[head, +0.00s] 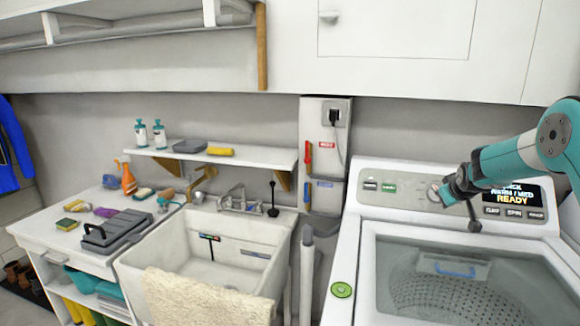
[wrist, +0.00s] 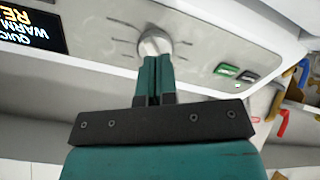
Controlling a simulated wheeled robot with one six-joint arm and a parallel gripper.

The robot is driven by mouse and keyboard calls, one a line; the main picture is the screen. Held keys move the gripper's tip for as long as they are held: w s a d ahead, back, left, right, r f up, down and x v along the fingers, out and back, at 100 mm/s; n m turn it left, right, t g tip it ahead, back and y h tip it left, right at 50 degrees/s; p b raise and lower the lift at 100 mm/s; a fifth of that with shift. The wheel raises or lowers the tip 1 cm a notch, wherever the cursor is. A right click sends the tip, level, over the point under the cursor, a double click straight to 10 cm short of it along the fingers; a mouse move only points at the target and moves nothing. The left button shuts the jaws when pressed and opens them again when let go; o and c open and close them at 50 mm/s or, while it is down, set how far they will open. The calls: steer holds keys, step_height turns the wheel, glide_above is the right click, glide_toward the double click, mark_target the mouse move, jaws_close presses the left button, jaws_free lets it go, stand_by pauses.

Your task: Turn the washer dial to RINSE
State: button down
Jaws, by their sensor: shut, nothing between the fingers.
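The washer (head: 345,262) stands at the right with its control panel along the back. Its round silver dial (head: 433,192) sits left of the display; it also shows in the wrist view (wrist: 154,42), with tick marks around it. My gripper (head: 444,194) is shut and empty. In the wrist view its fingertips (wrist: 155,60) meet the dial's edge in the picture; I cannot tell whether they touch. The dial's pointer and its labels are not readable.
Left of the dial are small panel switches (head: 380,187); right of it, under the display, is a row of buttons (head: 513,212). The washer's glass lid (head: 470,275) lies below. A utility sink (head: 205,260) and pipes stand to the left. Space above the panel is clear.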

steer(key=b+x, duration=0.1)
steer(key=x, duration=0.5)
steer(key=shift+f, duration=0.15)
steer(key=shift+w+d+f+b, duration=0.1)
steer(key=shift+w+f+b, duration=0.05)
steer(key=shift+w+b, duration=0.15)
steer(key=shift+w+r, duration=0.25)
steer(key=shift+r, duration=0.2)
stand_by(0.4)
steer(key=shift+d+r, duration=0.1)
steer(key=shift+d, duration=0.3)
steer(key=shift+s+f+b, duration=0.25)
steer(key=shift+f+b, duration=0.05)
steer(key=shift+b, duration=0.15)
steer(key=shift+f, duration=0.1)
steer(key=v, duration=0.6)
steer(key=shift+s, duration=0.1)
